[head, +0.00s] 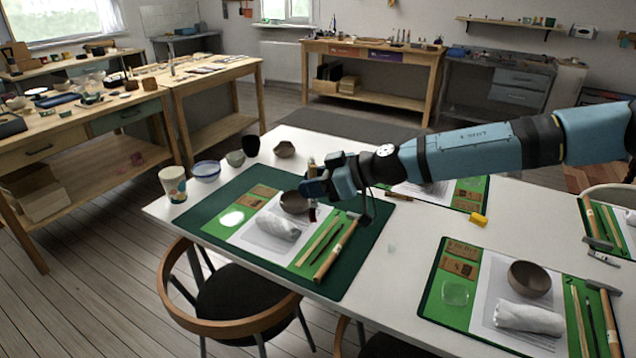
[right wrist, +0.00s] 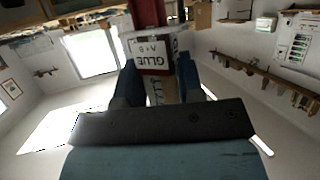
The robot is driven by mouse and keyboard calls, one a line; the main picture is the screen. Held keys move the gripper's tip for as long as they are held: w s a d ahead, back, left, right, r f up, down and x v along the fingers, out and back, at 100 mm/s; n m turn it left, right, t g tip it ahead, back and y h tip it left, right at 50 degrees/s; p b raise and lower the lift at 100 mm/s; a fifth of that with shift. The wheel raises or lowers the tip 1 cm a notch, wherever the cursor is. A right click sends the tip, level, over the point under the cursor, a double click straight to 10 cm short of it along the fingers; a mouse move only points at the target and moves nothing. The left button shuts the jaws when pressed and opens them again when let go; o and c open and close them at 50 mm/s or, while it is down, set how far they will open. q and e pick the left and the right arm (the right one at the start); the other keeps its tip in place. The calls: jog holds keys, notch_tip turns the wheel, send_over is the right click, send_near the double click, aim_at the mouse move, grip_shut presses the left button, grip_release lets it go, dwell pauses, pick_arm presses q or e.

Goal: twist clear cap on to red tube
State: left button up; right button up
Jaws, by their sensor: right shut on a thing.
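My right gripper (head: 316,188) is shut on a tube above the near-left work mat. In the right wrist view the tube (right wrist: 151,54) shows a red-and-white label reading "GLUE" between my two blue fingers. In the head view only its tan end (head: 311,164) above the fingers and a dark red end (head: 312,214) below them show. A small, pale, see-through piece (head: 392,248) lies on the white table right of the mat; it may be the clear cap, but it is too small to tell. My left gripper is not in view.
The green mat (head: 190,222) under the gripper carries a brown bowl (head: 294,202), a rolled white cloth (head: 278,227) and sticks. A patterned cup (head: 173,184) and small bowls stand at the table's left end. A yellow block (head: 478,219) lies right. White table around the pale piece is clear.

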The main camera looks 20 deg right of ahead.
aim_at(316, 201)
jog(key=shift+w+a+f+m+t+h, duration=0.1)
jog(key=shift+f+m+t+h, duration=0.25)
jog(key=shift+m+t+h, duration=0.35)
jog(key=shift+a+f+m+t+h, duration=0.1)
jog(key=shift+f+m+t+h, duration=0.35)
jog(key=shift+m, duration=0.35)
jog(key=shift+d+f+m+t+h, duration=0.1)
jog(key=shift+f+m+t+h, duration=0.6)
jog(key=shift+m+h, duration=0.2)
jog(key=shift+s+d+f+m+t+h, duration=0.15)
jog(key=shift+s+f+m+t+h, duration=0.15)
jog(key=shift+m+h, duration=0.2)
jog(key=shift+s+d+f+m+t+h, duration=0.1)
jog(key=shift+s+f+m+t+h, duration=0.15)
jog(key=shift+f+m+h, duration=0.2)
jog(key=s+d+f+m+t+h, duration=0.1)
jog(key=s+d+f+m+h, duration=0.2)
jog(key=s+f+m+h, duration=0.1)
jog(key=shift+s+f+h, duration=0.6)
jog(key=shift+s+f, duration=0.4)
jog(key=shift+f, duration=0.5)
jog(key=shift+d+m, duration=0.15)
jog(key=shift+m, duration=0.1)
